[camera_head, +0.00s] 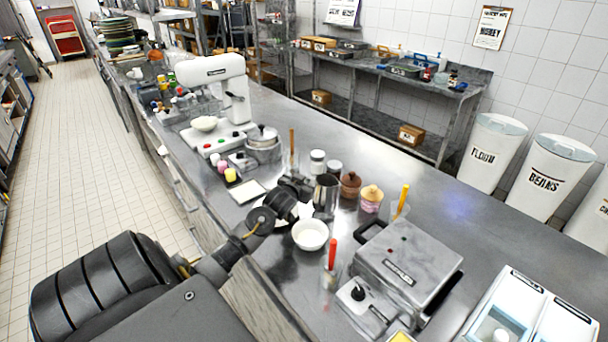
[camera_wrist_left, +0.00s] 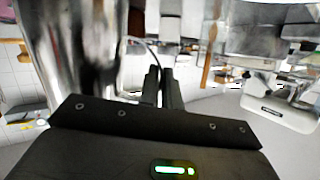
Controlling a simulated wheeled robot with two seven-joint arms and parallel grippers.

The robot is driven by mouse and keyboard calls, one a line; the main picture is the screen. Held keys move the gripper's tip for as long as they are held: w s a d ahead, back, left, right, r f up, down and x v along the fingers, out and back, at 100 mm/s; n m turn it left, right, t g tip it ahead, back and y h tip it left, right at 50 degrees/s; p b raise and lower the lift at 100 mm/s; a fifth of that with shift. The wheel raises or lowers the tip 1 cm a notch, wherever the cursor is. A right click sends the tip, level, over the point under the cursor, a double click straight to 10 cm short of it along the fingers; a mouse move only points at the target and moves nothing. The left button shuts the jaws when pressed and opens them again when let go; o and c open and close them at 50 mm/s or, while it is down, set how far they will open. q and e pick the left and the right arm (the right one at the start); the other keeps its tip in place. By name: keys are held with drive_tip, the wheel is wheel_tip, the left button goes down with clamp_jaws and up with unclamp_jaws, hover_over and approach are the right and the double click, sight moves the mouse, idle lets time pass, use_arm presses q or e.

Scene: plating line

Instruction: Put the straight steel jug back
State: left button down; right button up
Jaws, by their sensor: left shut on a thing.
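The straight steel jug (camera_head: 327,193) stands upright near the middle of the steel counter in the head view. My left gripper (camera_head: 306,186) reaches it from the left and is shut on it, apparently at the handle. In the left wrist view the jug's shiny wall (camera_wrist_left: 75,55) fills the upper left, close beside the two nearly closed fingers (camera_wrist_left: 162,85). Whether the jug's base touches the counter is hard to tell. My right gripper is not in view.
A white bowl (camera_head: 310,235) is just in front of the jug. A brown pot (camera_head: 350,184) and a pink cup (camera_head: 371,199) stand to its right. A grey press (camera_head: 405,262) is further right. Bare counter (camera_head: 445,205) lies behind the press.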

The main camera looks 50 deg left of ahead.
use_arm(q)
wheel_tip(320, 180, down, 2)
drive_tip(key=shift+f+p, duration=0.25)
drive_tip(key=shift+p, duration=0.05)
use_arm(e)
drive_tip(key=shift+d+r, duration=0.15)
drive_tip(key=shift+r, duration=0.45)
use_arm(q)
drive_tip(key=c, duration=1.6)
unclamp_jaws()
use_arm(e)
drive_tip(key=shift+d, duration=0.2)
use_arm(q)
drive_tip(key=shift+s+d, duration=0.1)
drive_tip(key=shift+s, duration=0.05)
